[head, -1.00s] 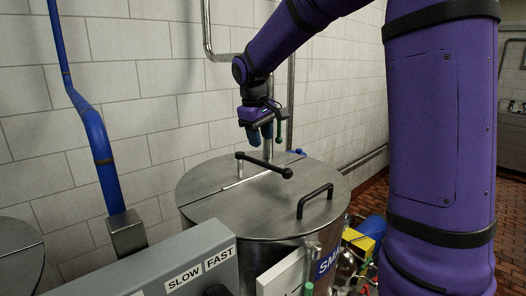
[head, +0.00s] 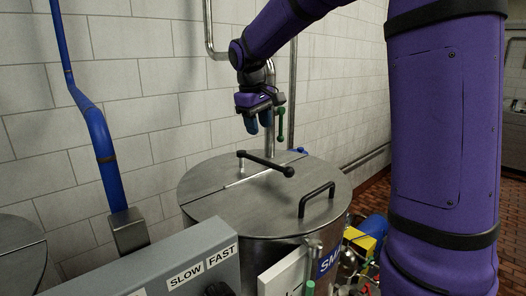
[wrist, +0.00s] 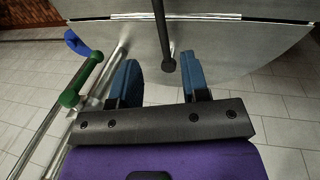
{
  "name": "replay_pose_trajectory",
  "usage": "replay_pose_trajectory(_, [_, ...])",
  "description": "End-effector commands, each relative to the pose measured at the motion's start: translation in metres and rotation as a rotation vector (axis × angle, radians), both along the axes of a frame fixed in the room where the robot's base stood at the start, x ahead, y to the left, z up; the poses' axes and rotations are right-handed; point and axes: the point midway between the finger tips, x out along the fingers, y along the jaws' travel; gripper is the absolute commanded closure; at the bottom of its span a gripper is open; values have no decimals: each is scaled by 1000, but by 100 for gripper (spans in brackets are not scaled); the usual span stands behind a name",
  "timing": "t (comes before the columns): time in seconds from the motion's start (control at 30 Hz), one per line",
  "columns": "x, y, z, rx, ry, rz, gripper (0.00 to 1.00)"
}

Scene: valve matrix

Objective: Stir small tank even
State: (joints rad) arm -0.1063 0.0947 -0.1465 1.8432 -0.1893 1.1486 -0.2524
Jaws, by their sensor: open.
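The small tank (head: 215,215) is a round steel vessel with a flat split lid; a blue sign starting "SM" (head: 327,260) is on its side. A black bar handle (head: 265,163) lies across the lid's back part, with a knob at each end. A black D-shaped handle (head: 316,199) stands on the lid's front right. My gripper (head: 259,121) is open and empty, pointing down above the back of the lid, apart from the bar. In the wrist view, the bar (wrist: 161,30) reaches from the top edge to its knob between my blue fingers (wrist: 158,68).
A grey control box (head: 190,258) with SLOW and FAST labels stands in front left. Steel pipes and a green-handled valve (head: 281,122) are behind the tank, near my gripper. A blue pipe (head: 95,125) runs down at left. The tiled wall is behind.

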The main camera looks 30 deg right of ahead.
Motion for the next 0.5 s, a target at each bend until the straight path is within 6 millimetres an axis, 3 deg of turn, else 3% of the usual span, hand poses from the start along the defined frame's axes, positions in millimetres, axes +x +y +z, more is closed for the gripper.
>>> replay_pose_trajectory(0.23, [2, -3, -16, 0, 1, -3, 58])
replay_pose_trajectory(0.5, [4, -11, -63, 0, 4, -3, 58])
